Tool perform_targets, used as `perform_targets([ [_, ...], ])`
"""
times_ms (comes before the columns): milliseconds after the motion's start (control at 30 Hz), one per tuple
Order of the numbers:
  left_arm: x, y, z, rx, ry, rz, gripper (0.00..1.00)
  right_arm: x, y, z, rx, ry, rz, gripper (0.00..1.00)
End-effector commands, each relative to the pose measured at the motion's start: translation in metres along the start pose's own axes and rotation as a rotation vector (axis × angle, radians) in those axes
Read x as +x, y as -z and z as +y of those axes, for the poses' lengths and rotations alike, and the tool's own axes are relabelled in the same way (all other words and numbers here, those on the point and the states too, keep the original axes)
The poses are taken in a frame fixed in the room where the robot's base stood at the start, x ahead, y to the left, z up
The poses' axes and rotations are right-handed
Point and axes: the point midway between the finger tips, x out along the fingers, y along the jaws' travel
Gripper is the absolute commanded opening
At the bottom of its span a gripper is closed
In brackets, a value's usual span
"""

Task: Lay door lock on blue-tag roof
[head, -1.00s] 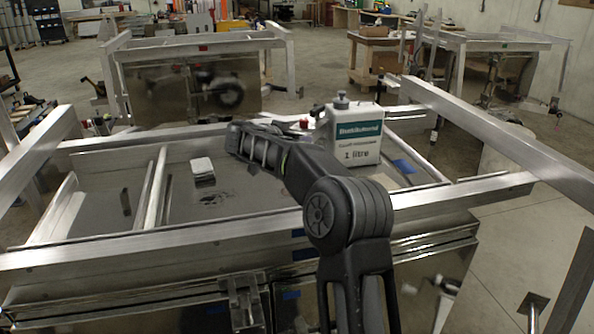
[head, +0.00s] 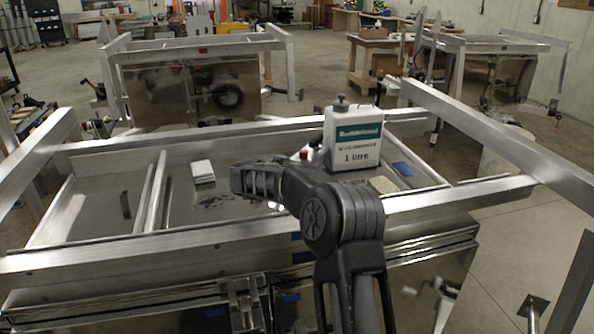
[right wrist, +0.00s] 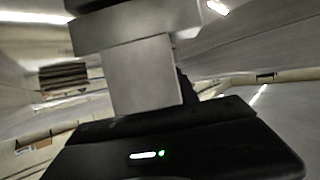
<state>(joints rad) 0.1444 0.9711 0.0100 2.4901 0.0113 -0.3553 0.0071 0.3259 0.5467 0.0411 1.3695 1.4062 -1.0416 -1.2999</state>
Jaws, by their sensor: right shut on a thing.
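The nearest trailer has a sunken grey roof panel (head: 225,205) inside an aluminium frame, with a blue tag (head: 405,168) at its right end. My right arm reaches over the front rail, and its gripper (head: 240,180) is low over the middle of this roof. In the right wrist view a blocky grey metal piece (right wrist: 140,75), apparently the door lock, stands in front of the black gripper body; the gripper is shut on it. The lock cannot be made out in the head view. Whether it touches the roof I cannot tell. My left gripper is not in view.
A white 1 litre bottle (head: 353,137), a small red item (head: 303,154) and a tan block (head: 382,184) are right of the gripper. A small white block (head: 203,171) lies just left. Raised rails and crossbars (head: 152,190) border the panel. Red-tag (head: 204,50) and green-tag (head: 504,46) trailers stand behind.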

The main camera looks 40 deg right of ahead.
Motion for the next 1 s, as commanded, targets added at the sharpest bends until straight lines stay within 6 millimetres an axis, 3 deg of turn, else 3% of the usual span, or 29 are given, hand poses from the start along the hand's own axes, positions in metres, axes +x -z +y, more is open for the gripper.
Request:
perform_targets([
  [200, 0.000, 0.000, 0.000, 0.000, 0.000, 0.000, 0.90, 0.001, 0.002, 0.002, 0.004, -0.004, 0.005, 0.00],
  [233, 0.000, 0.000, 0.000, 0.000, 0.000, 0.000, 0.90, 0.001, 0.000, 0.002, 0.002, -0.004, 0.001, 0.39],
  [467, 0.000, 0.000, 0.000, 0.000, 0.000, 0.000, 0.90, 0.001, 0.000, 0.001, 0.002, -0.002, 0.001, 0.57],
  [800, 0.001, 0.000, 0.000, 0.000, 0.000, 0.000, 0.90, -0.002, -0.001, 0.000, 0.002, 0.000, 0.001, 0.58],
  [1000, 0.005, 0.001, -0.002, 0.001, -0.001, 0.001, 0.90, -0.024, -0.001, -0.001, 0.003, 0.003, 0.001, 0.58],
])
